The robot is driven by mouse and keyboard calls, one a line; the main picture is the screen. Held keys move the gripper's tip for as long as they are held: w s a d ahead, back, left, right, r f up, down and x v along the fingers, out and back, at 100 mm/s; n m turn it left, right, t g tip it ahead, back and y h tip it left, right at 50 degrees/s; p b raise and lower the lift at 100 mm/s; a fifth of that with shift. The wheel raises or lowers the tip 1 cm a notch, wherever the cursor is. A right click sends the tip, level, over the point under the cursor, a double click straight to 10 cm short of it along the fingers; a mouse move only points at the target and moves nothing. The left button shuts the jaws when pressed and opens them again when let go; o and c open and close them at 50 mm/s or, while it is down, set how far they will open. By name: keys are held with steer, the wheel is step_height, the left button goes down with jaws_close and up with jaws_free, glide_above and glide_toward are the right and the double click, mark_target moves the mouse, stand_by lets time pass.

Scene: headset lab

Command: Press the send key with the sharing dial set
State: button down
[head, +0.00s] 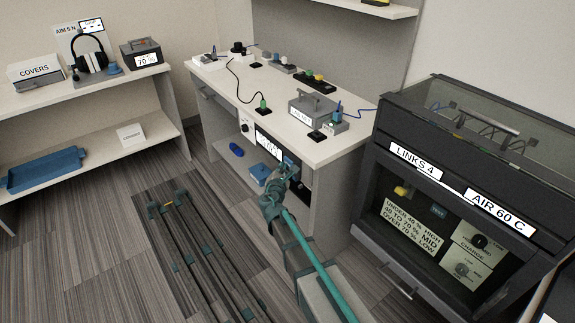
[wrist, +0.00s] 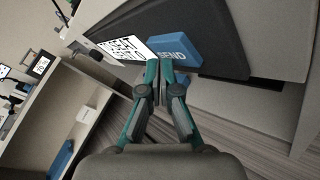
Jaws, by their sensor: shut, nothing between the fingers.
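The blue send key (wrist: 178,50), lettered SEND, sits on a dark panel (wrist: 215,30) in the wrist view. It also shows in the head view (head: 291,159) on the front of the bench. A white label with black text (wrist: 122,48) is beside it, partly covered. My gripper (wrist: 166,68) is shut and empty, its fingertips at the key's lower edge; I cannot tell whether they touch it. In the head view my gripper (head: 287,170) is just in front of the key. A round dark knob (head: 245,127) is left of the label; its setting is too small to read.
The bench top (head: 310,150) above holds a grey box (head: 312,108), cables and small devices. A dark cabinet (head: 440,190) stands to the right. Long dark rails (head: 190,250) lie on the floor.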

steer(key=shift+w+d, duration=0.25)
steer(key=shift+d, duration=0.1)
stand_by(0.7)
steer(key=shift+s+a+b, duration=0.4)
steer(key=shift+s+a, duration=0.15)
steer(key=shift+a, duration=0.1)
stand_by(0.3)
steer(key=s+a, duration=0.1)
steer(key=a, duration=0.1)
steer(key=s+a, duration=0.2)
stand_by(0.4)
stand_by(0.6)
